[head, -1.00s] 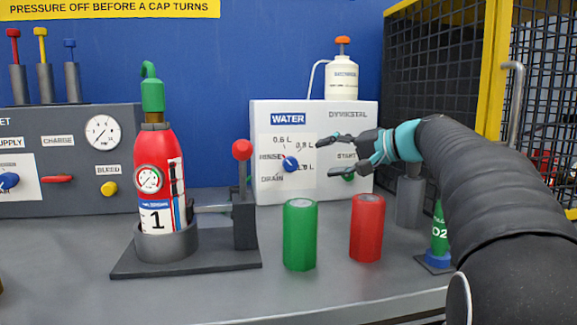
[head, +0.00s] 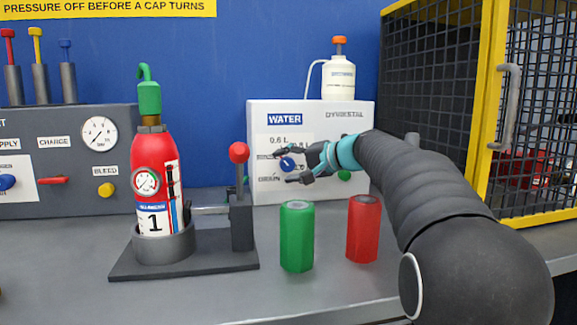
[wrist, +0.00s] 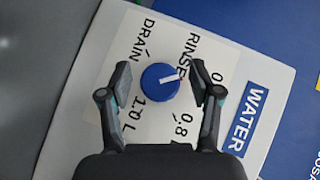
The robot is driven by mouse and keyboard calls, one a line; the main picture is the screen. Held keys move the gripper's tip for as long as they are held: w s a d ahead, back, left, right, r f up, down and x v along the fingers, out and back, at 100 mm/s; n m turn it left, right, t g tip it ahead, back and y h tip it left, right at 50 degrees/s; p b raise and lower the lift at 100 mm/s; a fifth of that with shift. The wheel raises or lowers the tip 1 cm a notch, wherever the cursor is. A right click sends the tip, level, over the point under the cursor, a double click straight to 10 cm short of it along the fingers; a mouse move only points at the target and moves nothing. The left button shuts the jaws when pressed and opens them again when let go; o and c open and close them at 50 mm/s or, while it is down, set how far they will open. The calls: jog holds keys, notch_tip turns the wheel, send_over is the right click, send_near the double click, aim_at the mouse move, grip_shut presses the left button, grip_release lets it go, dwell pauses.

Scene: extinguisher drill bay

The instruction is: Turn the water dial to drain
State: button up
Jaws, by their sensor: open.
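The water dial (head: 287,164) is a round blue knob on the front of the white WATER unit (head: 358,120). In the wrist view the dial (wrist: 157,90) sits between the two fingers, with its white mark toward the right, between RINSE and the 0.6 label. The DRAIN label (wrist: 146,40) is at the upper left of the dial there. My gripper (head: 285,167) is open in front of the dial; in the wrist view its fingers (wrist: 160,73) are on either side of it, apart from it as far as I can tell. The fingers partly hide the labels.
Green (head: 297,240) and red (head: 363,232) cylinders stand on the bench below my arm. A red extinguisher (head: 156,180) in a stand with a red-knobbed lever (head: 239,153) is left of the dial. A yellow-framed mesh cage (head: 440,90) is at right.

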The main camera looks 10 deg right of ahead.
jog(key=c, duration=1.1)
jog(key=shift+c, duration=0.2)
jog(key=n+g+h+p, duration=0.1)
jog(key=n+h, duration=0.1)
jog(key=shift+r+h, duration=0.1)
jog(key=shift+h, duration=0.2)
jog(key=n+h, duration=0.2)
jog(key=h, duration=0.2)
jog(key=shift+a+g, duration=0.1)
jog(key=shift+g, duration=0.3)
jog(key=n+h, duration=0.2)
jog(key=h, duration=0.2)
jog(key=shift+n, duration=0.3)
jog(key=n+h, duration=0.1)
jog(key=h, duration=0.2)
jog(key=shift+n+h+b, duration=0.3)
jog(key=shift+n, duration=0.1)
